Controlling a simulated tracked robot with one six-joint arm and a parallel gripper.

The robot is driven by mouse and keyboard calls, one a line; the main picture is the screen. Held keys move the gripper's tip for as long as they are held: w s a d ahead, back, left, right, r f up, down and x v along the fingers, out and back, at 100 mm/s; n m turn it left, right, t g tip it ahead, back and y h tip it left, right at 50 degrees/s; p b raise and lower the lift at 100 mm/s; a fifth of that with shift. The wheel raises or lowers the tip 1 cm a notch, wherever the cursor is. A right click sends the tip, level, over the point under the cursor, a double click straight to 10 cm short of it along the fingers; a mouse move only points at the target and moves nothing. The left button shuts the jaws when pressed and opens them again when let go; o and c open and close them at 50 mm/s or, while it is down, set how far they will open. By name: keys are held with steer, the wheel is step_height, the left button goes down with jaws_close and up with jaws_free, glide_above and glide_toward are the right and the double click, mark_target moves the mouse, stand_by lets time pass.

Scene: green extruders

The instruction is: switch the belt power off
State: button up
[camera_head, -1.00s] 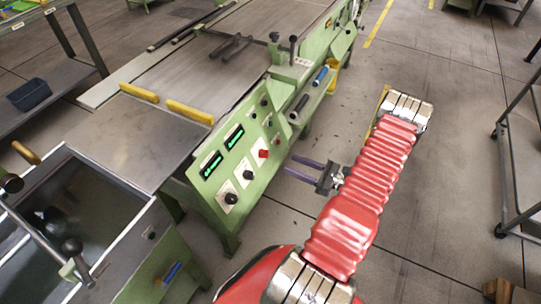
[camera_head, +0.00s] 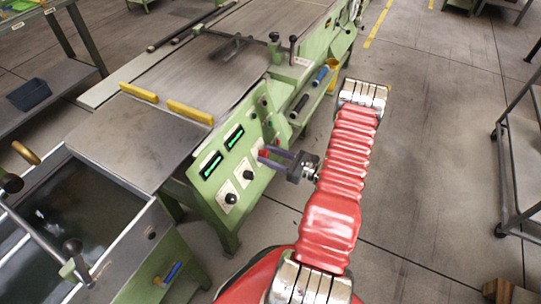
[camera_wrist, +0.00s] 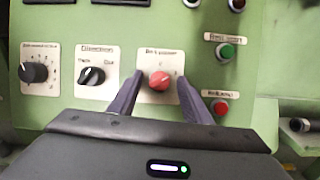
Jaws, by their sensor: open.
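The belt power switch is a round red knob (camera_wrist: 159,81) on a white label plate on the green control panel (camera_wrist: 110,25); the label's print is blurred. My gripper (camera_wrist: 161,70) is open in the wrist view, with one dark purple finger on each side of the knob. I cannot tell whether the fingers touch it. In the head view my gripper (camera_head: 270,157) reaches the panel from the right, and its fingers partly hide the red knob (camera_head: 263,154).
Two black knobs (camera_wrist: 91,76) (camera_wrist: 34,73) sit left of the red knob. A green button (camera_wrist: 225,51) and a red button (camera_wrist: 220,107) sit close to its right. Lit green displays (camera_head: 234,137) are on the panel. Open floor (camera_head: 430,150) lies right of my arm.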

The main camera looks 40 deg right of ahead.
steer(key=shift+c, duration=0.6)
steer(key=c, duration=0.9)
steer(key=shift+d, duration=0.1)
steer(key=shift+n, duration=0.5)
steer(key=n+g+y, duration=0.1)
steer(key=n, duration=0.2)
steer(key=n+y, duration=0.1)
steer(key=n, duration=0.2)
steer(key=shift+w+d+r+g+y, duration=0.1)
steer(key=shift+d+r+g+y, duration=0.1)
steer(key=shift+g+y, duration=0.15)
steer(key=n+g, duration=0.1)
steer(key=n, duration=0.2)
steer(key=n+g+y, duration=0.1)
steer(key=n+g, duration=0.1)
steer(key=n, duration=0.2)
steer(key=shift+n, duration=0.3)
steer(key=o, duration=1)
